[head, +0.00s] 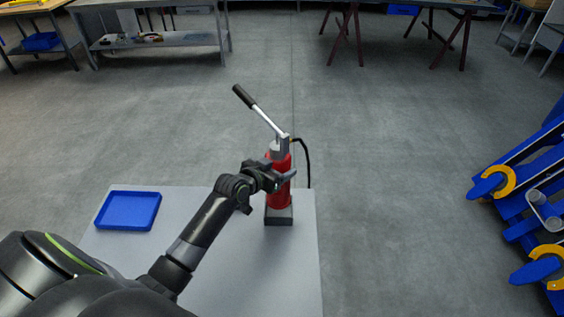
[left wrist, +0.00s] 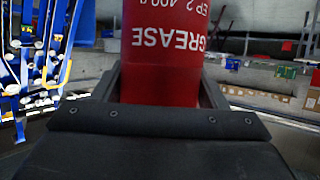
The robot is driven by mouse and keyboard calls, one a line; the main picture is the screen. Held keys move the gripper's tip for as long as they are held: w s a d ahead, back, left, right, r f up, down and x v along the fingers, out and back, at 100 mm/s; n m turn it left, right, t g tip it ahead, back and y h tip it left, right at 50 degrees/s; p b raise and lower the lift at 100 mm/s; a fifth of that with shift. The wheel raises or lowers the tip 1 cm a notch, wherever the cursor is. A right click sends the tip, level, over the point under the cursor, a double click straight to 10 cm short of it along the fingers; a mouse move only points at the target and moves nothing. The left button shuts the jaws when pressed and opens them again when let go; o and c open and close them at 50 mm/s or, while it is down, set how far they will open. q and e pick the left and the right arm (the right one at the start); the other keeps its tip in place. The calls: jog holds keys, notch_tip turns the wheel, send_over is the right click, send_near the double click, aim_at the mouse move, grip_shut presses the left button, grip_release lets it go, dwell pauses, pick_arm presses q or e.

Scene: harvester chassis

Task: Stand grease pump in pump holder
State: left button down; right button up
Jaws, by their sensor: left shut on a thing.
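The grease pump (head: 280,192) is a red cylinder with a grey head, a long lever with a black grip tilted up to the left, and a black hose. It stands upright at the right part of the table. My left gripper (head: 281,178) is shut around its red body from the left. In the left wrist view the red body (left wrist: 162,60) with upside-down white "GREASE" lettering sits between the fingers. A dark grey block, apparently the pump holder (head: 279,221), is at the pump's lower end. I cannot tell whether the pump is seated in it. My right gripper is not in view.
A blue tray (head: 128,210) lies empty on the left of the pale table (head: 275,270). Blue machine parts with yellow pieces (head: 530,190) stand at the right, apart from the table. Workbenches (head: 155,40) line the back. The floor between is clear.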

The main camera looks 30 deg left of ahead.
pick_arm(q)
jog(key=shift+w+f+b, duration=0.2)
jog(key=shift+f+b, duration=2.55)
jog(key=shift+f, duration=1.15)
jog(key=shift+c, duration=1.1)
grip_release()
jog(key=shift+s+d, duration=0.1)
jog(key=shift+o, duration=0.2)
jog(key=shift+s+f, duration=0.15)
jog(key=shift+f, duration=0.25)
jog(key=b+v, duration=0.1)
jog(key=v, duration=1.6)
jog(key=shift+r+b, duration=0.3)
jog(key=shift+r, duration=0.1)
jog(key=shift+s, duration=0.1)
